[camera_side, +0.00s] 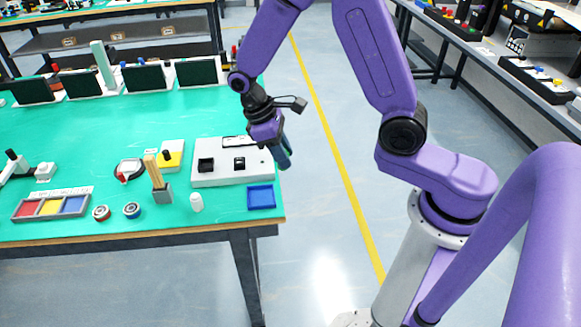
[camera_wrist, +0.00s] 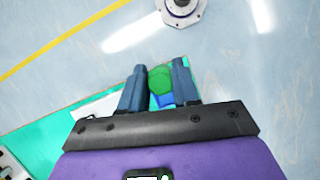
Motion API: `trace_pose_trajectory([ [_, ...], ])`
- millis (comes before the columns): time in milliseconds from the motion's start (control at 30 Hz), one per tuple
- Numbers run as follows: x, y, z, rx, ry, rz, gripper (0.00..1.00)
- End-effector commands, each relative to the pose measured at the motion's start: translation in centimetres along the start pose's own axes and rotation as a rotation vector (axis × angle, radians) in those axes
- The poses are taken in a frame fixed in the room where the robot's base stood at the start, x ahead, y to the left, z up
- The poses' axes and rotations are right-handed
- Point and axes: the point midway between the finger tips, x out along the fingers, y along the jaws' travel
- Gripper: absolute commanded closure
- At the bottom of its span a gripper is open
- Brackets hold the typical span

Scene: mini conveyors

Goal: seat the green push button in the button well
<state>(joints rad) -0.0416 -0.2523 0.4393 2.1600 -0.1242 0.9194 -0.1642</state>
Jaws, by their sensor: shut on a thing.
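The green push button (camera_wrist: 160,79) is between the two fingers of my gripper (camera_wrist: 157,86) in the wrist view. My gripper is shut on it. In the side view my gripper (camera_side: 284,153) is tilted and held in the air by the table's right edge, beside the white panel. The button is hard to make out there. The white panel (camera_side: 215,179) lies on the green table with two black square fittings on top. I cannot clearly make out the button well on it.
A blue tray (camera_side: 261,197) lies at the table's front right corner. A white cylinder (camera_side: 197,202), a grey block with brushes or sticks (camera_side: 161,194) and a tray of coloured bins (camera_side: 52,205) stand along the front. Right of the table is open floor.

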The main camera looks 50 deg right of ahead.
Motion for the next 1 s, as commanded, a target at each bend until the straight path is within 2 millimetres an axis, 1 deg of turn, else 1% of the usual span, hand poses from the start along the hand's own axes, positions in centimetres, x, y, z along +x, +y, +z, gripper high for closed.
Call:
trace_pose_trajectory([
  [33,0.1,1.1,0.2,0.091,-0.001,-0.038,1.0],
  [200,0.6,3.6,0.9,0.328,-0.003,-0.136,1.0],
  [300,0.7,4.6,1.2,0.423,-0.006,-0.175,1.0],
  [400,0.8,5.2,1.4,0.483,-0.007,-0.201,1.0],
  [633,0.8,5.4,1.4,0.537,-0.007,-0.222,1.0],
  [733,0.5,5.2,0.9,0.618,-0.007,-0.256,1.0],
  [867,-0.5,4.6,-0.3,0.833,-0.006,-0.345,1.0],
  [1000,-1.9,3.9,-2.0,1.135,-0.005,-0.471,1.0],
])
